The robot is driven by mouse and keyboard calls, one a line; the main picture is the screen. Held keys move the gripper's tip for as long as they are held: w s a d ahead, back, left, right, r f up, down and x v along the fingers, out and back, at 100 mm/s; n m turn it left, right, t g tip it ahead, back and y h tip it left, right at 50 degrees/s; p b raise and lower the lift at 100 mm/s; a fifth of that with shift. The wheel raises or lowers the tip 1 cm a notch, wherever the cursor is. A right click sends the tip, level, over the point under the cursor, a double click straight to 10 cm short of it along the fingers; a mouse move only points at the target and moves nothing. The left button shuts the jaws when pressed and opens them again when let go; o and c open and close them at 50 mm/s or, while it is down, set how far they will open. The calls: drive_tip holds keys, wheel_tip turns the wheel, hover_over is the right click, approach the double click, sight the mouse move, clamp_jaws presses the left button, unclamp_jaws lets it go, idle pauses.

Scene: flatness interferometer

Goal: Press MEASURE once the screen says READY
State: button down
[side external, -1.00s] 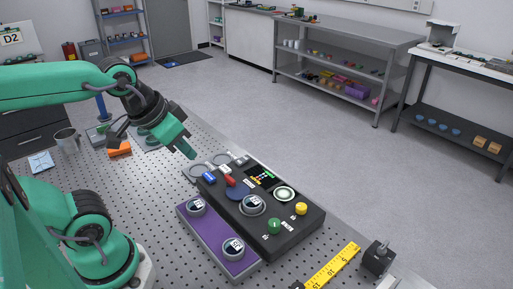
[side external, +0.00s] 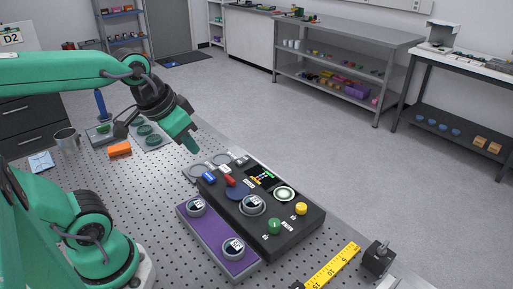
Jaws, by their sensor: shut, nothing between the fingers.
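The black interferometer box (side external: 290,243) lies on the perforated bench. Its small dark screen (side external: 263,177) shows coloured marks, too small to read. A green button (side external: 274,226) and a yellow button (side external: 301,208) sit on its near right part; I cannot read which is MEASURE. A round part with a dark centre (side external: 253,205) sits on the box, and a lit pale round window (side external: 284,194) is beside the screen. My gripper (side external: 194,150) is shut and empty, in the air beyond the box's far left end, apart from the buttons.
A purple tray (side external: 215,244) with two round pieces lies along the box's left side. A yellow ruler (side external: 332,266) and a dark block (side external: 379,257) are at the right. An orange block (side external: 120,149) and a metal cup (side external: 67,139) stand at the left.

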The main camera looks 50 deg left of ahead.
drive_tip(key=w+a+f+g, duration=0.1)
drive_tip(key=w+a+g, duration=0.2)
drive_tip(key=w+a, duration=0.2)
drive_tip(key=g, duration=0.2)
hover_over(209, 175)
drive_tip(key=shift+f, duration=2)
drive_tip(key=shift+f, duration=0.15)
wheel_tip(209, 175, down, 14)
drive_tip(key=shift+r, duration=0.1)
